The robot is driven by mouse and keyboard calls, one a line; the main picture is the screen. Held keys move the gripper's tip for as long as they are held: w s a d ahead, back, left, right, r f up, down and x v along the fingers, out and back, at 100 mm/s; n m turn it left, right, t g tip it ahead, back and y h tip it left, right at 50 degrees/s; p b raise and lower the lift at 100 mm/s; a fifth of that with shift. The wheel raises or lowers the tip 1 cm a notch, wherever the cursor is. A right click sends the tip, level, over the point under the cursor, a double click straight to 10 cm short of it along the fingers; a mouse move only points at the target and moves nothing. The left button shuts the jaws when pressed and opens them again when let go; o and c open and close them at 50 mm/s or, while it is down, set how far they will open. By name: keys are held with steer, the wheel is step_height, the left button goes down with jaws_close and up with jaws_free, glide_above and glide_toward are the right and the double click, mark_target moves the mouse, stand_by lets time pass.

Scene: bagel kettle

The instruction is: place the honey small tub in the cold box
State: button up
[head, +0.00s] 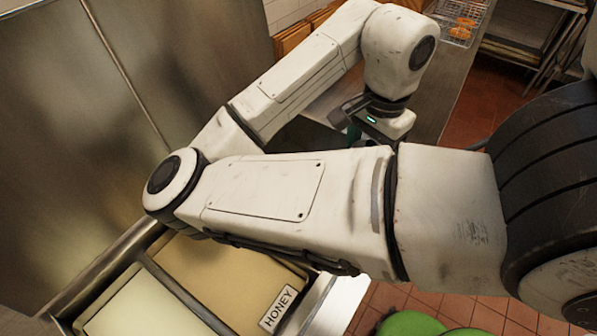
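A tub with tan contents (222,277) sits in a steel box (128,247) at the lower left, with a white HONEY label (278,309) at its front right corner. My arm crosses above it and hides its far right part. A second tub with pale cream contents (135,308) sits to its left in the same box. My gripper (354,127) points down over the counter, well beyond the box. Its fingers are mostly hidden behind my arm, and I cannot tell whether they hold anything.
A tall steel panel (110,110) stands behind the box. A steel counter (450,85) runs away to the back, with a wire basket (458,32) of orange-brown rings. Brown boxes (292,38) stand by the wall. Green round objects (410,324) are near the red tile floor (490,105).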

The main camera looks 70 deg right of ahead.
steer(key=w+d+f, duration=0.1)
steer(key=w+f, duration=0.1)
steer(key=w, duration=0.2)
steer(key=w+d+f, duration=0.2)
steer(key=w+f, duration=0.1)
steer(key=w, duration=0.1)
steer(key=w+d+f, duration=0.1)
steer(key=w+f, duration=0.2)
steer(key=w, duration=0.1)
steer(key=shift+d, duration=0.3)
steer(key=shift+w+d+f, duration=0.25)
steer(key=shift+w+f, duration=0.2)
steer(key=shift+f, duration=0.25)
steer(key=shift+w+f, duration=0.15)
steer(key=shift+f, duration=1.6)
steer(key=shift+f, duration=0.1)
steer(key=o, duration=1.1)
step_height(320, 180, up, 12)
steer(key=shift+r, duration=0.15)
